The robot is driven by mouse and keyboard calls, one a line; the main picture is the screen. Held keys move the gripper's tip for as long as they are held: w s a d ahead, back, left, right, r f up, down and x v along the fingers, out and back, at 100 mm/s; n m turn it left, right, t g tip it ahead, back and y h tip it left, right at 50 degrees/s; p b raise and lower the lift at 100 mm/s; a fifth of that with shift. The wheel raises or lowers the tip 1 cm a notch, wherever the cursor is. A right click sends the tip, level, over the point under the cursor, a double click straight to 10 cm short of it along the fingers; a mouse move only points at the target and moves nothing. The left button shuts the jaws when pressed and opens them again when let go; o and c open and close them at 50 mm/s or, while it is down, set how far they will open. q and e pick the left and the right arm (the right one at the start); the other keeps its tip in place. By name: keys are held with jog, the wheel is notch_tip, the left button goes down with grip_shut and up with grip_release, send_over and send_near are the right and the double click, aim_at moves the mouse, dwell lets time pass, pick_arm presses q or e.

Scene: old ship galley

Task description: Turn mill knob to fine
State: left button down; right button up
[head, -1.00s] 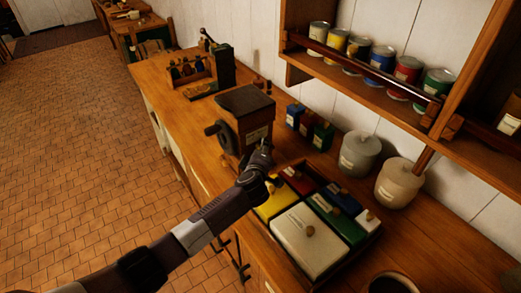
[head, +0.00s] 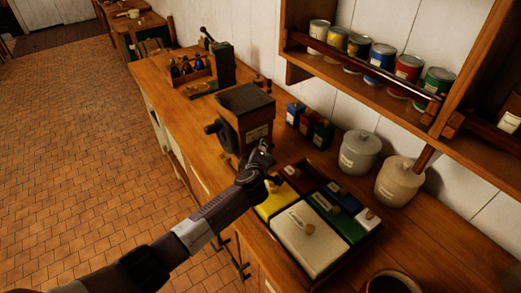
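The mill (head: 247,112) is a brown wooden box with a dark hopper top and a pale label on its front. It stands on the wooden counter, with a dark round wheel or knob (head: 213,128) on its left side. My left gripper (head: 264,147) is at the mill's lower front right, close to the body below the label. I cannot tell whether it touches the mill. Its fingers are small and dark here, so their opening is unclear. The part of the mill behind the gripper is hidden. My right gripper is not in view.
A tray of coloured lidded boxes (head: 301,253) lies just right of my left arm. Small tins (head: 309,123) and two lidded crocks (head: 359,153) stand behind it. A shelf with several cans (head: 381,63) overhangs the counter. A rack of bottles (head: 189,68) stands beyond the mill.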

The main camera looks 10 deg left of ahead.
pick_arm(q)
jog(key=n+t+b, duration=0.1)
jog(key=b, duration=0.3)
jog(key=n+t+h+b, duration=0.1)
jog(key=n+t+b, duration=0.1)
jog(key=b, duration=0.2)
jog(key=shift+s+f+t, duration=0.1)
jog(key=shift+f+t, duration=0.2)
jog(key=shift+f, duration=0.1)
jog(key=c, duration=1.6)
grip_release()
jog(key=s, duration=1.2)
jog(key=shift+r, duration=0.4)
